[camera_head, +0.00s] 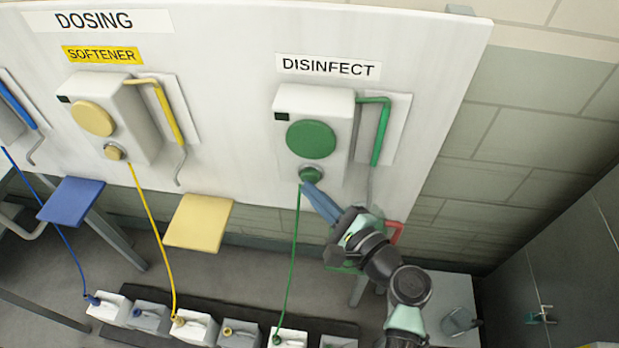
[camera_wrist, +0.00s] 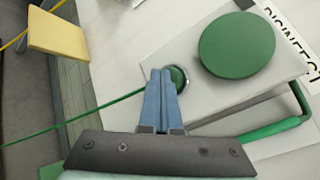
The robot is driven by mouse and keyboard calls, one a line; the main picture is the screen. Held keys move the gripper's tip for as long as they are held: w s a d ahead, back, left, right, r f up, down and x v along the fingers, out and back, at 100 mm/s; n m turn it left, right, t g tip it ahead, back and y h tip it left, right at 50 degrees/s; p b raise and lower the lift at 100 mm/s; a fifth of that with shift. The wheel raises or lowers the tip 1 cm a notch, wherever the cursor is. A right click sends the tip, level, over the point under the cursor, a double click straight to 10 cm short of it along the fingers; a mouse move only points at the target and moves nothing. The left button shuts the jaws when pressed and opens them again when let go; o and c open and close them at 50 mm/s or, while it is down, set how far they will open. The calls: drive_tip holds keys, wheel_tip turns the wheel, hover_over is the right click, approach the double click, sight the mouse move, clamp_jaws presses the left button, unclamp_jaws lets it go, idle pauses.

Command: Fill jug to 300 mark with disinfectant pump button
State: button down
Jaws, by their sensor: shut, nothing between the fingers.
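The white disinfectant pump (camera_head: 340,105) hangs on the board under the DISINFECT label (camera_head: 328,67). Its large green disc (camera_head: 311,139) sits above a small round green button (camera_head: 312,174), which also shows in the wrist view (camera_wrist: 178,76). My gripper (camera_head: 307,186) is shut and empty, its blue fingers (camera_wrist: 161,78) pointing at the button. The tips overlap the button's edge in both views; I cannot tell whether they press it. The green spout pipe (camera_head: 381,130) runs down the pump's right side, its lower end hidden behind my arm. No jug is clearly identifiable; a jug under the spout could be hidden.
The softener pump (camera_head: 130,115) is to the left, with a yellow shelf (camera_head: 199,222) and a blue shelf (camera_head: 71,200) below. A green hose (camera_head: 292,260) drops to white canisters (camera_head: 290,338) on the floor. A greyish vessel (camera_head: 459,321) stands on a surface at lower right.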

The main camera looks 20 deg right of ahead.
drive_tip(key=shift+w+d, duration=0.2)
drive_tip(key=shift+w, duration=0.05)
drive_tip(key=shift+s+a, duration=0.1)
drive_tip(key=shift+s, duration=0.05)
idle(0.4)
drive_tip(key=shift+s+a, duration=0.45)
drive_tip(key=shift+s, duration=0.15)
drive_tip(key=shift+s+p, duration=0.1)
drive_tip(key=shift+p, duration=0.25)
drive_tip(key=shift+s+a+p, duration=0.3)
drive_tip(key=shift+s+a, duration=0.4)
drive_tip(key=shift+s, duration=0.3)
drive_tip(key=shift+s+a+p, duration=0.3)
drive_tip(key=shift+s+a, duration=0.4)
drive_tip(key=shift+s, duration=0.3)
